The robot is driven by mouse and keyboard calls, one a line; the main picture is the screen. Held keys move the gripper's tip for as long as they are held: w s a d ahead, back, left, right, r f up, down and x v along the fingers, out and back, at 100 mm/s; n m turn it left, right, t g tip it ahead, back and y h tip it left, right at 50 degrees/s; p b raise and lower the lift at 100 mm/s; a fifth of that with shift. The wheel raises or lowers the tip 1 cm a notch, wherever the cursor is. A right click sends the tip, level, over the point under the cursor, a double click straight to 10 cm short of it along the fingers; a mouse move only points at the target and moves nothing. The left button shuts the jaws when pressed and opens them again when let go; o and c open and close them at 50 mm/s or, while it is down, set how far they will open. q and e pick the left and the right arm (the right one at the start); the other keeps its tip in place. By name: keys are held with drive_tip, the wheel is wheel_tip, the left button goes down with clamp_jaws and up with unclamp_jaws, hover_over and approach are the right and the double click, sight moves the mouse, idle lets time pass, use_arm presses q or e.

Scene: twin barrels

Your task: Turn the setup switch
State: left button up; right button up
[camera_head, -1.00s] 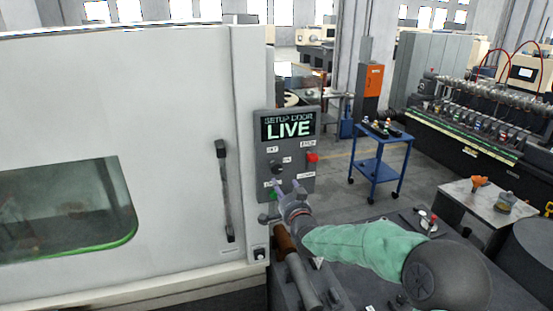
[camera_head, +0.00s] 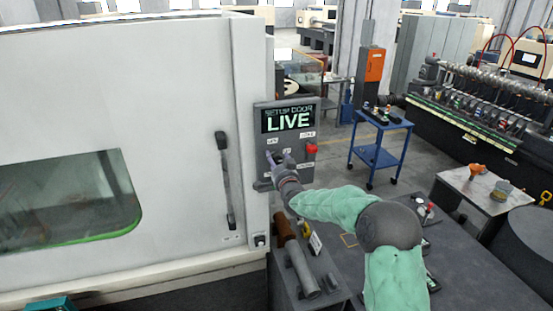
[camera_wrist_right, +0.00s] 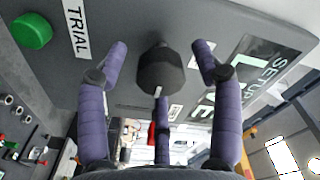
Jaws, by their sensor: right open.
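The grey control panel (camera_head: 296,182) is mounted at the right edge of the white machine. Its display (camera_head: 287,119) reads "SETUP DOOR LIVE". My right gripper (camera_head: 279,157) is in front of the panel and hides its switch in the head view. In the right wrist view, a dark faceted switch knob (camera_wrist_right: 160,72) with a pale mark lies between the spread purple fingers of my right gripper (camera_wrist_right: 160,50). Gaps show on both sides of the knob. A "TRIAL" label (camera_wrist_right: 76,28) and a green button (camera_wrist_right: 31,30) are left of it. My left gripper is not seen.
A red button (camera_head: 311,149) sits on the panel right of my gripper. A vertical door handle (camera_head: 226,180) is to the left. A dark bench with a brown-ended cylinder (camera_head: 285,228) lies below. A blue cart (camera_head: 377,155) stands behind to the right.

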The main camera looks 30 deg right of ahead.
drive_tip(key=shift+w+d, duration=0.1)
drive_tip(key=shift+w, duration=0.15)
drive_tip(key=c, duration=1.2)
drive_tip(key=shift+o, duration=0.2)
drive_tip(key=shift+f+n+b, duration=0.1)
drive_tip(key=shift+n+b, duration=0.2)
drive_tip(key=shift+b, duration=0.2)
drive_tip(key=n+b, duration=0.7)
drive_tip(key=b, duration=0.2)
drive_tip(key=shift+f, duration=0.15)
drive_tip(key=n+b, duration=0.3)
drive_tip(key=n, duration=0.1)
drive_tip(key=shift+n, duration=0.3)
drive_tip(key=n+b, duration=0.1)
drive_tip(key=n, duration=0.1)
drive_tip(key=shift+n+y, duration=0.3)
drive_tip(key=shift+n, duration=0.1)
drive_tip(key=shift+n+t+b, duration=0.3)
drive_tip(key=shift+n+b, duration=0.05)
drive_tip(key=shift+n, duration=1.55)
